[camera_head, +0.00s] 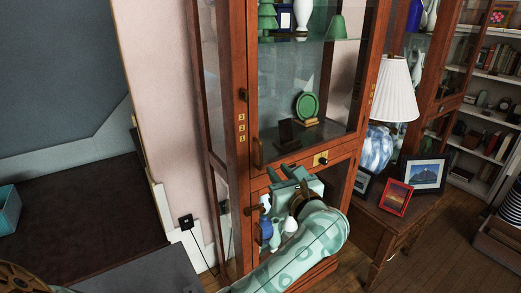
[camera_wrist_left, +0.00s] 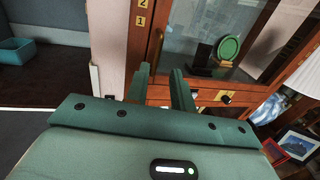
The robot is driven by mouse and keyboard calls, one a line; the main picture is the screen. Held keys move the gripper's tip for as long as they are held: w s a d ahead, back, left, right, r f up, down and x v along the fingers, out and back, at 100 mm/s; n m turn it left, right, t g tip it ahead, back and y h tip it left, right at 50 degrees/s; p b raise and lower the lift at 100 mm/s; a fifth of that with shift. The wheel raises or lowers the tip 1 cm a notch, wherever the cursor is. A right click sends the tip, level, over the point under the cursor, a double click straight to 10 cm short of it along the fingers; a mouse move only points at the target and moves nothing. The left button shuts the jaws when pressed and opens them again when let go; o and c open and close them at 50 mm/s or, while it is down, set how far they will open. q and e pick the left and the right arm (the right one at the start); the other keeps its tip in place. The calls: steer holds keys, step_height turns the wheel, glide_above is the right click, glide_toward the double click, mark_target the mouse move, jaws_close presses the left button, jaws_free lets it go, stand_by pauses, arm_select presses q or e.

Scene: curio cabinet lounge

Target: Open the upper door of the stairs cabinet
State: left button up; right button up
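The cabinet (camera_head: 239,70) is tall, with a reddish wooden frame and glass. Its upper door (camera_head: 255,75) looks closed, with a dark upright handle (camera_head: 257,152) at its lower left. My left gripper (camera_head: 287,174) is just below and right of that handle in the head view. In the left wrist view my left gripper (camera_wrist_left: 159,68) has its two green fingers apart with nothing between them. The upper door's handle (camera_wrist_left: 157,45) stands beyond the gap between the fingertips; I cannot tell whether they touch it. My left forearm hides much of the cabinet's lower part. My right gripper is not in view.
Behind the glass are a green oval plate (camera_head: 307,105) and other ornaments. A drawer front with a dark knob (camera_head: 323,161) lies below the door. To the right, a side table (camera_head: 371,218) holds a lamp (camera_head: 391,88) and framed pictures. A dark low surface (camera_head: 85,205) is at left.

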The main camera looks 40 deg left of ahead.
mark_target(261, 151)
arm_select(q)
steer(key=b+x, duration=0.1)
steer(key=x, duration=1.1)
steer(key=shift+f+b, duration=0.15)
steer(key=shift+b, duration=0.25)
steer(key=shift+w+a, duration=0.1)
steer(key=shift+a, duration=0.05)
jaws_close()
